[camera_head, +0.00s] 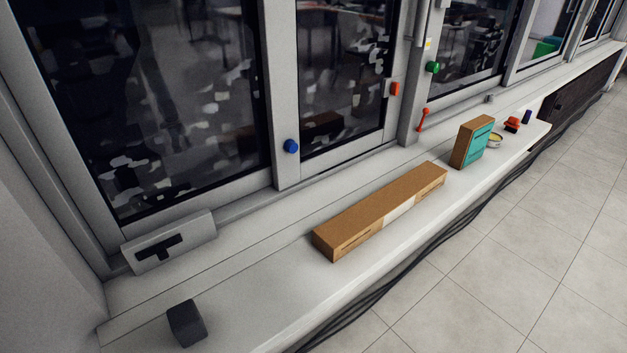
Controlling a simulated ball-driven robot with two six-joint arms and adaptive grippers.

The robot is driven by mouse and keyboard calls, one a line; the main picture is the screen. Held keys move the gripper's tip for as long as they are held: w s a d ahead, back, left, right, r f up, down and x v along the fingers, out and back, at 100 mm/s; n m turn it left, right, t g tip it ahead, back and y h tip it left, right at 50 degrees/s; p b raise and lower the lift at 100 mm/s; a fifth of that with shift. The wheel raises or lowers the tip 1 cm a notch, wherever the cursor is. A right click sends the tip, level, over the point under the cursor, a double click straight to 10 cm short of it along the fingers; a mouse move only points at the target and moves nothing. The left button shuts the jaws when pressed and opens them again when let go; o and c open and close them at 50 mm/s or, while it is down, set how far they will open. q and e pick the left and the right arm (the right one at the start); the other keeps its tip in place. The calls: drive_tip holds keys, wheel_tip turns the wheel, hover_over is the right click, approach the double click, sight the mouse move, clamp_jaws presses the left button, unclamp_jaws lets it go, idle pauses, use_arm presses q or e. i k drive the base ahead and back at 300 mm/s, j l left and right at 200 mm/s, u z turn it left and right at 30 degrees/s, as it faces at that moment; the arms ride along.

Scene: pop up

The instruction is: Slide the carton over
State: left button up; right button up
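A long, low brown cardboard carton (375,207) with a white label on its front side lies on the white ledge, running from the middle toward the right. A smaller box (472,142), brown with a teal front face, stands upright on the ledge beyond the long carton's right end, with a gap between them. I cannot tell for certain which of the two the task means. Neither of my grippers shows in the head view.
A dark grey cube (187,323) sits at the ledge's near left. A pale panel with a dark T-shaped mark (168,243) leans by the window. A yellowish tin (495,140) and a red item (512,124) stand right of the teal box. Dark cables (440,238) run along the ledge's front edge.

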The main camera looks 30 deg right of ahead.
sight(335, 238)
drive_tip(key=z, duration=1.5)
